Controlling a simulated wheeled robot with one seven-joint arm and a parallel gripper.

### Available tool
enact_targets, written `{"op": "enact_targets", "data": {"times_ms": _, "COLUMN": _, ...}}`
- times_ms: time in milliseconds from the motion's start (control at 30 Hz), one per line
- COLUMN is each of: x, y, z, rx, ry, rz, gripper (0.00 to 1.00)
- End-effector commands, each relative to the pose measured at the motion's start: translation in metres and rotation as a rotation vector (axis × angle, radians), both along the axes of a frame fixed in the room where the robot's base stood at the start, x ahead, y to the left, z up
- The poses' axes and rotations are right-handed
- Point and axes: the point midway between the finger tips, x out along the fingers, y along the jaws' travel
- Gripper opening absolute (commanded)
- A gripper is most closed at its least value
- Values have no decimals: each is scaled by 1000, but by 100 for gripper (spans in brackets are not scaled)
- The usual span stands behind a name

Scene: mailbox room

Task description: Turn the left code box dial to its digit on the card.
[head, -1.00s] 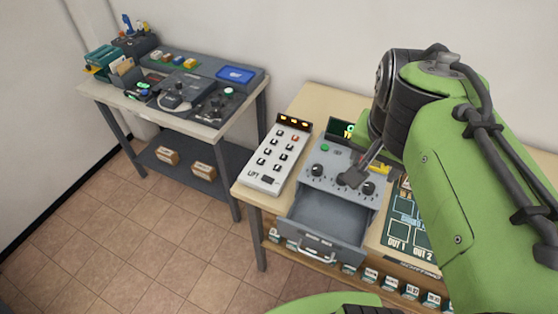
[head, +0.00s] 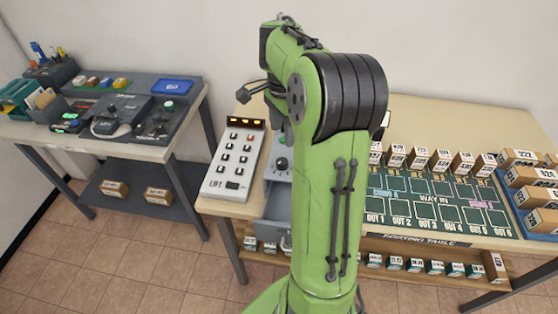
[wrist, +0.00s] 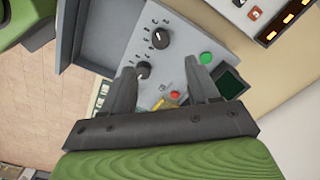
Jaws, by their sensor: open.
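The grey code box (wrist: 180,62) shows in the wrist view with a green button, a red button and a dark screen. Its left dial (wrist: 160,38), black with a white mark, is beyond my fingertips; its digits are too small to read. A second dial (wrist: 143,70) shows between the fingers, close to one of them. My gripper (wrist: 162,70) is open and empty over the box. In the head view my arm hides the gripper and most of the box; the left dial (head: 282,163) shows at the arm's left edge. I cannot make out the card.
The LIFT keypad (head: 235,160) stands left of the box. The box's drawer (wrist: 108,38) is pulled open. A sorting board (head: 430,205) with several small boxes lies to the right. Another desk (head: 150,150) stands at the left.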

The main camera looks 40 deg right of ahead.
Motion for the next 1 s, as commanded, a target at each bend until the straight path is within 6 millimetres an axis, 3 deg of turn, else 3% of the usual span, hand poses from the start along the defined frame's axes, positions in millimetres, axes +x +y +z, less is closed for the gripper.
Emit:
{"op": "enact_targets", "data": {"times_ms": 33, "x": -1, "y": 0, "z": -19, "rx": 3, "ry": 3, "rz": 1, "gripper": 60}}
{"op": "enact_targets", "data": {"times_ms": 100, "x": -1, "y": 1, "z": -36, "rx": 4, "ry": 3, "rz": 2, "gripper": 60}}
{"op": "enact_targets", "data": {"times_ms": 333, "x": -1, "y": 1, "z": -87, "rx": 2, "ry": 3, "rz": 2, "gripper": 60}}
{"op": "enact_targets", "data": {"times_ms": 500, "x": 0, "y": 1, "z": -103, "rx": 0, "ry": 1, "rz": 4, "gripper": 60}}
{"op": "enact_targets", "data": {"times_ms": 767, "x": 0, "y": 0, "z": -103, "rx": -1, "ry": 0, "rz": 4, "gripper": 60}}
{"op": "enact_targets", "data": {"times_ms": 1000, "x": 0, "y": 0, "z": -103, "rx": -1, "ry": 0, "rz": 4, "gripper": 23}}
